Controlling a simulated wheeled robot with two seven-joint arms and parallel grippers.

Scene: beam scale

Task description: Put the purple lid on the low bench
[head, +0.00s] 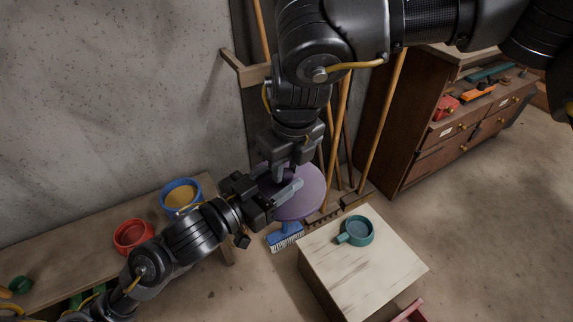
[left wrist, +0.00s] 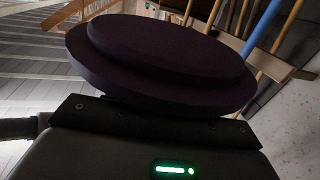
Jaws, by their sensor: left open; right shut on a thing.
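The purple lid (head: 308,190) is a round disc held in the air in front of the wall. My right gripper (head: 290,168) comes down from above and is shut on the lid near its far left edge. My left gripper (head: 282,187) is open at the lid's left side, with a finger overlapping the lid in the picture; I cannot tell whether it touches. In the left wrist view the lid (left wrist: 165,55) looms dark and close, showing a stepped round face. The low wooden bench (head: 75,262) runs along the wall at left.
A blue pot (head: 181,192) and a red pot (head: 132,235) stand on the bench. A pale-topped box (head: 375,265) with a teal cup (head: 357,231) stands at the lower right.

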